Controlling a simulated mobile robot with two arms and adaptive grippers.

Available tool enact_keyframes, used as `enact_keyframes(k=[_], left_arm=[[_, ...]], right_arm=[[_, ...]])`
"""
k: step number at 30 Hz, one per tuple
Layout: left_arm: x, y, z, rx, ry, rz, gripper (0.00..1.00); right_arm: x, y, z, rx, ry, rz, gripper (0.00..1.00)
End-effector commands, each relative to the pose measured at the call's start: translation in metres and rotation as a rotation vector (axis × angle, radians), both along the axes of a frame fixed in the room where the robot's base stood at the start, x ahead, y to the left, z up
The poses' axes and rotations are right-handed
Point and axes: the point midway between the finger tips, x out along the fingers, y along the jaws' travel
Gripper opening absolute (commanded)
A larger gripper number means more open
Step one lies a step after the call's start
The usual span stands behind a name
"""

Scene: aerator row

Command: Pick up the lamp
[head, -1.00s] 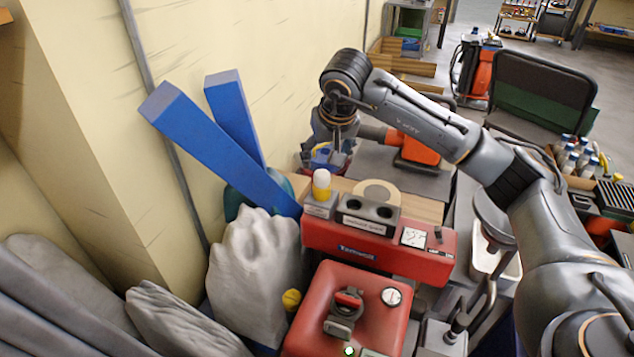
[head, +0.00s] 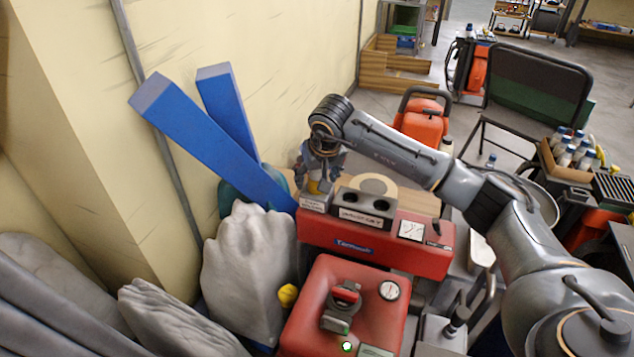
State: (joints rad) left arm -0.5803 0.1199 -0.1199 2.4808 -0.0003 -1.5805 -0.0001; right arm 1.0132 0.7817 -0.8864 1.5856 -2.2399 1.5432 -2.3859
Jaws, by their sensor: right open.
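The lamp appears to be the small yellow piece (head: 314,187) in a grey holder at the left end of the red machine's top. Its upper part is hidden behind my right gripper (head: 318,177). My right gripper is open and points down over the lamp. The fingertips are at the lamp's height in the picture, but I cannot tell whether they touch it or stand around it. My left gripper is not in view.
Beside the lamp is a grey block (head: 366,206) with two round holes, on the red machine (head: 375,243). A red tank (head: 345,300) stands in front. Blue beams (head: 210,140) lean at the left, above a grey covered heap (head: 243,270).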

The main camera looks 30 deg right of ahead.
Motion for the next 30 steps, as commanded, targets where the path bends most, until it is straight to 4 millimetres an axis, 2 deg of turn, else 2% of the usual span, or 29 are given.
enact_keyframes(k=[3,12,23,26,30], left_arm=[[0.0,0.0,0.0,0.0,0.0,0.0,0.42],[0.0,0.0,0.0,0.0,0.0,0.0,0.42],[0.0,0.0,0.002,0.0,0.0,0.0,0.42],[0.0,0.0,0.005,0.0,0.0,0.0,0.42],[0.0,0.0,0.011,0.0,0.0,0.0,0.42]], right_arm=[[0.0,0.0,0.001,0.0,-0.001,0.0,0.67],[0.0,0.0,0.001,0.0,0.0,0.0,0.07],[0.0,0.0,0.007,-0.001,-0.001,0.0,0.07],[0.0,0.0,0.016,-0.001,-0.003,0.0,0.07],[0.0,0.001,0.039,0.0,-0.005,0.001,0.07]])
